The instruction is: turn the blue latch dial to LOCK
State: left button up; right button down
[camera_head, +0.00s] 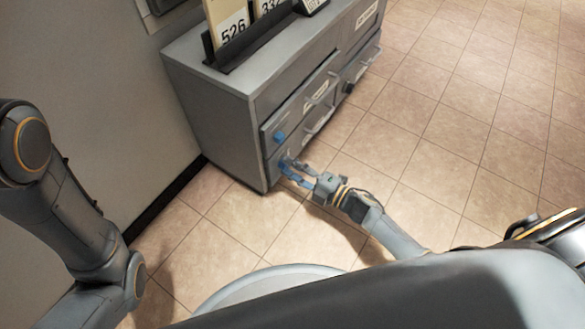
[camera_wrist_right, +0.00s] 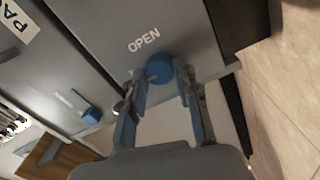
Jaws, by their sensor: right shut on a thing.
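The blue latch dial (camera_wrist_right: 160,70) is a round knob on the grey front of the lower drawer, with the word OPEN printed beside it. A LOCK label is not visible. My right gripper (camera_wrist_right: 162,78) is shut on the dial, one finger on each side of it. In the head view my right gripper (camera_head: 293,173) reaches the lower drawer front at the near end of the cabinet, and its fingers mostly cover the dial. My left arm shows at the left, but its gripper is out of the picture.
The grey cabinet (camera_head: 212,115) stands beside the wall. Another blue knob (camera_head: 279,137) is on the upper drawer; it also shows in the wrist view (camera_wrist_right: 92,115). Drawer handles (camera_head: 322,121) stick out nearby. Numbered cards (camera_head: 233,27) stand on top. The tiled floor (camera_head: 450,120) is clear at right.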

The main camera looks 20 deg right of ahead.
jog(key=shift+n, duration=0.3)
jog(key=c, duration=1)
grip_release()
jog(key=v, duration=1.2)
